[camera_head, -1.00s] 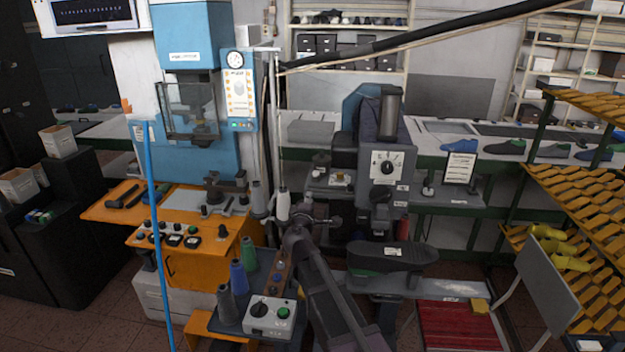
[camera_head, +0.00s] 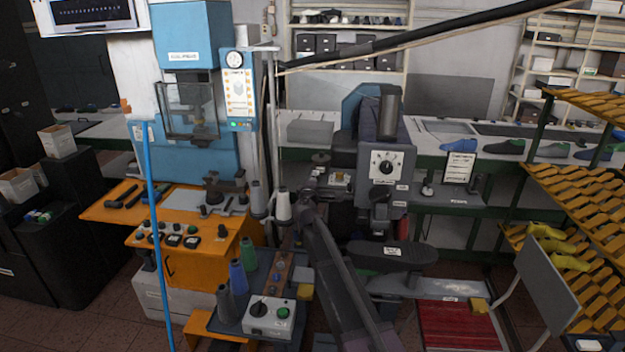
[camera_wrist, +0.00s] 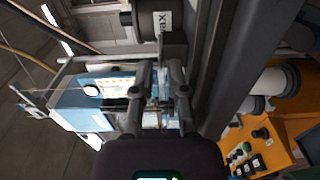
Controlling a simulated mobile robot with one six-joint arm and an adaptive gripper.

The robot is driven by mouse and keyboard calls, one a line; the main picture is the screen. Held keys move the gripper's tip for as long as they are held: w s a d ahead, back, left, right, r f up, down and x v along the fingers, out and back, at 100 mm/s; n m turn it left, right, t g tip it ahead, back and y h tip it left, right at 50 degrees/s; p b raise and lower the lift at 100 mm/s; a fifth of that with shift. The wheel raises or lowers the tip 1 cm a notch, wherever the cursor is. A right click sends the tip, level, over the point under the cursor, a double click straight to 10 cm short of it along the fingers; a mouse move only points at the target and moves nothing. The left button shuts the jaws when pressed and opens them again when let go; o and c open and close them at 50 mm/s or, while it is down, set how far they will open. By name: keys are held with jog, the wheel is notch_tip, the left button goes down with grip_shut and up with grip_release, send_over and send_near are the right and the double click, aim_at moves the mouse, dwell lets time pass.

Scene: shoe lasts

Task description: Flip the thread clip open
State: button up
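My gripper (camera_wrist: 160,78) shows in the wrist view with its two dark fingers apart and a gap between them. Small pale and metallic parts show in and behind this gap. I cannot tell whether one of them is the thread clip, and I cannot make the clip out for certain in either view. In the head view my arm reaches up beside a white thread cone (camera_head: 283,207), and its far end is hard to make out against the dark sewing machine.
A blue press (camera_head: 190,110) with an orange table (camera_head: 150,212) stands at the left. Green, blue and grey spools (camera_head: 238,278) stand by a control box (camera_head: 270,316) in front. The grey machine (camera_head: 385,160) is behind my arm. A tilted rod crosses above.

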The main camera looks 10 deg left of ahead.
jog(key=shift+w, duration=0.4)
grip_shut()
jog(key=shift+a, duration=0.15)
